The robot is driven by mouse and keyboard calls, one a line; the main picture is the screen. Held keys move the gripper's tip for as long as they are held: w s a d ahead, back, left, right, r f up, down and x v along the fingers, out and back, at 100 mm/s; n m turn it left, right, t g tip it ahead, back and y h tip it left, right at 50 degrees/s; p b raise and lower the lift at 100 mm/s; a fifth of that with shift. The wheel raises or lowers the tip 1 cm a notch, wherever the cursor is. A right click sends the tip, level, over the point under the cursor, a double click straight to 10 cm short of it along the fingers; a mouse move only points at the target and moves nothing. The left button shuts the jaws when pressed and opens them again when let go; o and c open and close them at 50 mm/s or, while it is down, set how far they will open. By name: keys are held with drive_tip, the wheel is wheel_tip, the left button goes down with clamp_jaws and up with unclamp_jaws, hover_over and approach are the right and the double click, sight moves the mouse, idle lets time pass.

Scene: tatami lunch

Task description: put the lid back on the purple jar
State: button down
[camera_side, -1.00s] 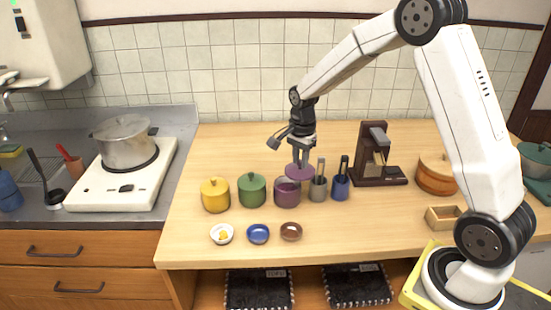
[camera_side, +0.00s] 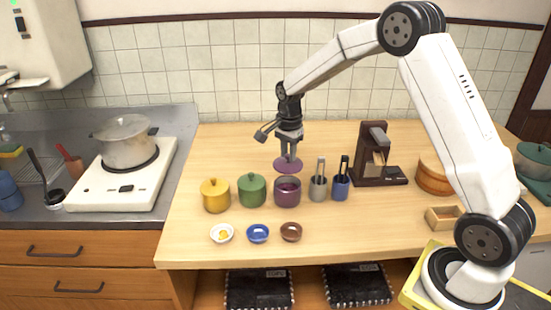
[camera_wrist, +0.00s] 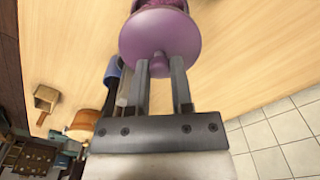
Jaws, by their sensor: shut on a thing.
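The purple jar (camera_side: 287,196) stands upright and open on the wooden counter, its dark inside showing from above. Its purple lid (camera_side: 288,165) is held level, above and slightly behind the jar in the side view. My gripper (camera_side: 289,153) is shut on the lid's knob. In the wrist view the lid (camera_wrist: 160,38) is seen from its knob side, with the fingers of my gripper (camera_wrist: 160,68) on either side of the knob. Only a small part of the jar (camera_wrist: 155,4) shows past the lid there; the rest is hidden.
A green jar (camera_side: 251,190) and a yellow jar (camera_side: 215,196) stand left of the purple jar. A grey utensil cup (camera_side: 318,189) and a blue cup (camera_side: 340,188) stand close on its right. Small bowls, one of them blue (camera_side: 258,234), lie in front.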

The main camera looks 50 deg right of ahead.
sight(288, 162)
drive_tip(key=shift+f, duration=2.75)
drive_tip(key=shift+f, duration=0.15)
idle(0.4)
unclamp_jaws()
idle(0.5)
drive_tip(key=shift+r, duration=3.5)
drive_tip(key=shift+c, duration=0.2)
clamp_jaws()
